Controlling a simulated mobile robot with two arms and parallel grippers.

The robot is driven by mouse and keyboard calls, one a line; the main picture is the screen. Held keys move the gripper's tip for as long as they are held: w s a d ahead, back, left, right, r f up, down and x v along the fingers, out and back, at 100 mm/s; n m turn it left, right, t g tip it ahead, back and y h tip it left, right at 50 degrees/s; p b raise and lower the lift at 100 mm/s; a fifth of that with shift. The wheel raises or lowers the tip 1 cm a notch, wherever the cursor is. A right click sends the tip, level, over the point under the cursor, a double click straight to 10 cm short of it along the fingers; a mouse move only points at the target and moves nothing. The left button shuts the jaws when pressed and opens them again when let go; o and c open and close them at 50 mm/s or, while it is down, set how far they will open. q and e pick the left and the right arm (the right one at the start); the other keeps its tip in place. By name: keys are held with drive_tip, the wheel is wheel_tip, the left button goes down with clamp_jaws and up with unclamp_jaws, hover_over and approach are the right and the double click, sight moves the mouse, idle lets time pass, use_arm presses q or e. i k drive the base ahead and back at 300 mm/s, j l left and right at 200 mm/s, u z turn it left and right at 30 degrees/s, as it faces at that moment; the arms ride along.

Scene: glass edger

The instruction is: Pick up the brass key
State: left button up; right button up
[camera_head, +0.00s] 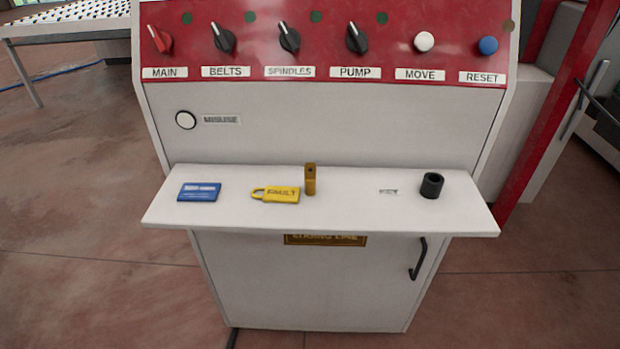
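A small brass-coloured upright piece (310,181), which looks like the brass key, stands on the white shelf (355,215) of the control cabinet, near the shelf's middle. It has a dark hole near its top. Its lower end meets the shelf just right of a yellow padlock-shaped tag. Neither of my grippers shows in the head view.
Above is a red panel (450,20) with knobs and buttons. A door handle (418,260) sticks out below.

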sight(310, 168)
drive_tip(key=u, duration=0.65)
drive_tip(key=k+l+u, duration=0.1)
drive_tip(key=l+u, duration=0.25)
drive_tip(key=k+l+u, duration=0.15)
drive_tip(key=u, duration=0.15)
drive_tip(key=k+l+u, duration=0.2)
drive_tip(key=u, duration=0.15)
